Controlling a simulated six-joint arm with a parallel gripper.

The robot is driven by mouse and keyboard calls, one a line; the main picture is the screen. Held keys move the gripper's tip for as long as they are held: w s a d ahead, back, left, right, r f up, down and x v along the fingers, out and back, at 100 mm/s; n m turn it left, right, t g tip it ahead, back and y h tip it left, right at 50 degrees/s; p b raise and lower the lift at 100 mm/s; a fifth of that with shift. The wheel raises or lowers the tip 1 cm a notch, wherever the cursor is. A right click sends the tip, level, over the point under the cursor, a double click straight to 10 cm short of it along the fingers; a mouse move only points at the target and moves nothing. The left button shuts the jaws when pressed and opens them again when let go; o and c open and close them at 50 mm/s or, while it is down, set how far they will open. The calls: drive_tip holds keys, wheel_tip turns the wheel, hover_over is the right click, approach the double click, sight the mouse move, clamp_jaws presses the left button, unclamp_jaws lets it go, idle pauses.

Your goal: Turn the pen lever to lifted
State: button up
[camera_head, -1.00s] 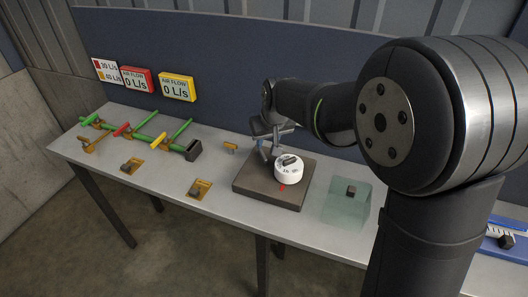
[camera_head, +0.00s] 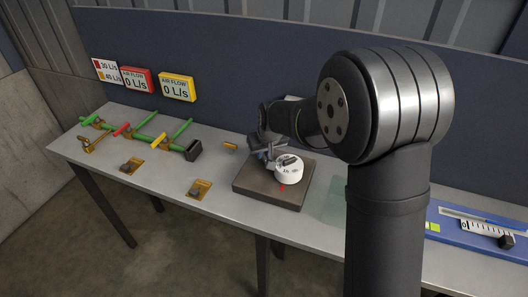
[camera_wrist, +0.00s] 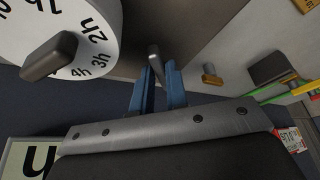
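A small grey lever (camera_wrist: 156,65), seemingly the pen lever, stands up from the brown base board in the wrist view. Its lower end lies between the two blue fingers of my gripper (camera_wrist: 158,88). The fingers are apart, with a gap around the lever; I cannot tell whether either touches it. In the head view my gripper (camera_head: 265,152) is low over the board (camera_head: 270,196), just behind and left of the white dial (camera_head: 288,172). The lever is hidden there behind my gripper. The dial, with its grey knob (camera_wrist: 50,57) and hour marks, is close at upper left in the wrist view.
Green pipes with coloured handles (camera_head: 145,132) lie on the left of the table. Small brass plates with dark knobs (camera_head: 198,189) lie in front. Air flow signs (camera_head: 177,87) hang on the back panel. A blue board with a scale (camera_head: 478,230) is at right.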

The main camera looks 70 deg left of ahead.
clamp_jaws()
drive_tip(key=shift+s, duration=0.1)
drive_tip(key=shift+s+a+m+t, duration=0.1)
drive_tip(key=shift+s+m+t, duration=0.15)
drive_tip(key=shift+m, duration=0.4)
drive_tip(key=shift+s+m+t, duration=0.2)
drive_tip(key=shift+m+t, duration=0.05)
drive_tip(key=shift+m, duration=0.4)
drive_tip(key=shift+s+a+m+t+h, duration=0.15)
drive_tip(key=shift+s+m+t+h, duration=0.15)
drive_tip(key=shift+m, duration=0.6)
drive_tip(key=shift+s+a+m+t+h, duration=0.2)
drive_tip(key=shift+s+m+t, duration=0.1)
drive_tip(key=shift+m, duration=0.6)
drive_tip(key=shift+s+a+m+t+h, duration=0.2)
drive_tip(key=shift+m+t, duration=0.1)
drive_tip(key=shift+m, duration=0.6)
drive_tip(key=o, duration=0.5)
unclamp_jaws()
drive_tip(key=shift+r, duration=0.1)
